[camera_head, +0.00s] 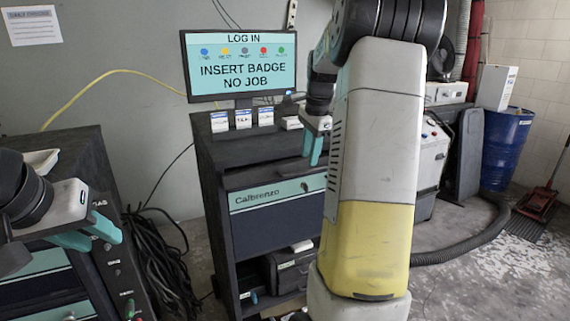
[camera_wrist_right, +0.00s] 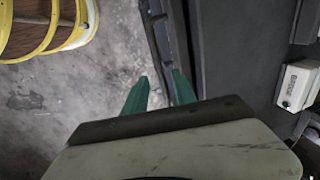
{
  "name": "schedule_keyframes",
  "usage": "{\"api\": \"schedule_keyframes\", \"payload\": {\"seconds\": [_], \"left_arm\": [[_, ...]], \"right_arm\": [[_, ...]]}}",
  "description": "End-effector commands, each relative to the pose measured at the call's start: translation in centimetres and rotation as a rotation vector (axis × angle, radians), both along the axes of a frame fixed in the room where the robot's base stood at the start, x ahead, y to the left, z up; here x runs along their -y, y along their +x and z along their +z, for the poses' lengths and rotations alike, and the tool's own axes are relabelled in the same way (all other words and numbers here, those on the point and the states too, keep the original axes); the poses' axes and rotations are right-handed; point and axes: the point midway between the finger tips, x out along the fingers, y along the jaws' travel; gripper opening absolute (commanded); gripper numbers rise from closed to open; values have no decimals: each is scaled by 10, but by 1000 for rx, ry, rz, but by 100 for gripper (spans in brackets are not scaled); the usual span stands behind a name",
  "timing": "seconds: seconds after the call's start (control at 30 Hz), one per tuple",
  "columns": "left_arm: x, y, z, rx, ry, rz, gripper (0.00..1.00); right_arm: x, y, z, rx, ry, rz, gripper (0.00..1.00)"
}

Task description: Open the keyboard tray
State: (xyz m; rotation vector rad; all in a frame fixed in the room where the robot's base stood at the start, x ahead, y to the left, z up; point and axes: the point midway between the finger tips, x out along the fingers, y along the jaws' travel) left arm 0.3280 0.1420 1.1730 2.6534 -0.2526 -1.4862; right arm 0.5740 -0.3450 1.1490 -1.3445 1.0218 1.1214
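A dark cabinet (camera_head: 217,190) stands in the middle of the head view. Its front has a drawer with a teal strip labelled Calbrenzo (camera_head: 270,195), which looks shut. A dark ledge lies above it; I cannot tell which part is the keyboard tray. My right gripper (camera_head: 315,149) is in front of the cabinet's upper part, above the teal strip. In the right wrist view its fingers (camera_wrist_right: 160,90) are apart, near a dark edge (camera_wrist_right: 165,40); contact is unclear. My left gripper (camera_head: 97,234) is open and empty at the left. My right arm hides the cabinet's right side.
Another dark cabinet (camera_head: 85,165) is at the left, with black cables (camera_head: 160,255) on the floor between. A blue barrel (camera_head: 505,150) and a hose (camera_head: 465,248) are at the right.

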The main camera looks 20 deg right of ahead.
Motion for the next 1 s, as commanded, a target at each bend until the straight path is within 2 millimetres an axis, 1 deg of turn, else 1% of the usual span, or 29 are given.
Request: {"api": "schedule_keyframes", "payload": {"seconds": [0.03,0.1,0.23,0.4,0.6,0.63,0.7,0.8,1.0], "left_arm": [[0,0,0,0,0,0,36],[0,0,0,0,0,0,36],[0,0,0,0,0,0,36],[0,0,0,0,0,0,36],[0,0,0,0,0,0,36],[0,0,0,0,0,0,36],[0,0,0,0,0,0,36],[0,0,0,0,0,0,36],[0,0,0,0,0,0,36]], "right_arm": [[0,1,-10,-3,1,0,33],[0,3,-20,-2,1,0,33],[-1,6,-35,-1,1,0,33],[-1,8,-42,2,0,1,33],[-1,8,-43,2,0,2,33],[-1,8,-43,2,0,2,31],[-1,8,-42,2,0,2,17],[-1,8,-42,2,0,2,0],[-1,8,-42,2,0,2,0]]}}
